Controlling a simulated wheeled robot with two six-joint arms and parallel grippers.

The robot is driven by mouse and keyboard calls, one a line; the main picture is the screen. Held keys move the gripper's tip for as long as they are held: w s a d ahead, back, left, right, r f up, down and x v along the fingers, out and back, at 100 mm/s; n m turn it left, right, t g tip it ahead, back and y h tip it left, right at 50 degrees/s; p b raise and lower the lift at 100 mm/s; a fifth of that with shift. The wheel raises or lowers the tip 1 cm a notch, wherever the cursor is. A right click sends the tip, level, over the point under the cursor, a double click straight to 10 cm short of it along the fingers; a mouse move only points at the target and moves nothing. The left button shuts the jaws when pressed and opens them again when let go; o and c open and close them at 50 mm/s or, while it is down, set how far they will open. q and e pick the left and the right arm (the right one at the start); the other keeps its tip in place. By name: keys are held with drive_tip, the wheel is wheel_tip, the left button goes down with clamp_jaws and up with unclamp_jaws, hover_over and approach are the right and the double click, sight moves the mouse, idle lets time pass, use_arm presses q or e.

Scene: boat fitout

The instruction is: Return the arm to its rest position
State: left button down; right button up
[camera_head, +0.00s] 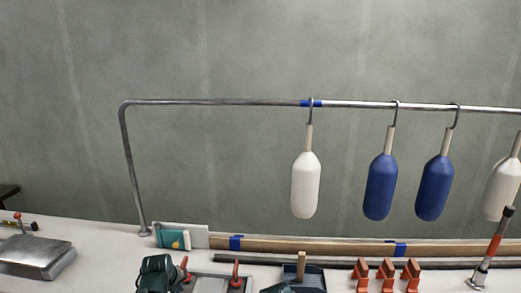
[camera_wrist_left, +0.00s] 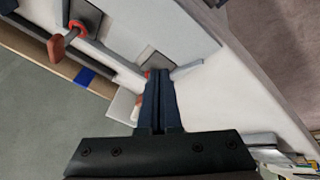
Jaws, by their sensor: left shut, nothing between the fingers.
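My left gripper (camera_wrist_left: 160,76) is shut and empty in the left wrist view, its dark fingers together above the pale deck. In the head view, a dark green form at the bottom edge appears to be my left gripper (camera_head: 157,272), just left of a red-handled clamp (camera_head: 185,268). Its fingertips cannot be made out there. Another dark green form at the bottom edge may be my right gripper (camera_head: 276,288); only its top shows, so its jaws are hidden.
White fenders (camera_head: 305,185) and blue fenders (camera_head: 380,188) hang from a metal rail (camera_head: 215,102). A wooden strip (camera_head: 330,246) with blue tape runs below. A silver box (camera_head: 37,256) is at left; orange pieces (camera_head: 386,274) stand at right. The deck between the box and clamps has free room.

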use_arm(q)
drive_tip(key=s+d+m+g+y+p, duration=0.1)
drive_tip(key=s+d+m+g+p, duration=0.1)
drive_tip(key=s+d+m+g, duration=0.4)
drive_tip(key=s+d+m, duration=0.5)
drive_tip(key=s+d, duration=0.8)
drive_tip(key=d, duration=0.1)
drive_tip(key=shift+s+m, duration=0.15)
drive_tip(key=shift+m, duration=0.15)
drive_tip(key=shift+d+r, duration=0.1)
drive_tip(key=shift+d, duration=0.05)
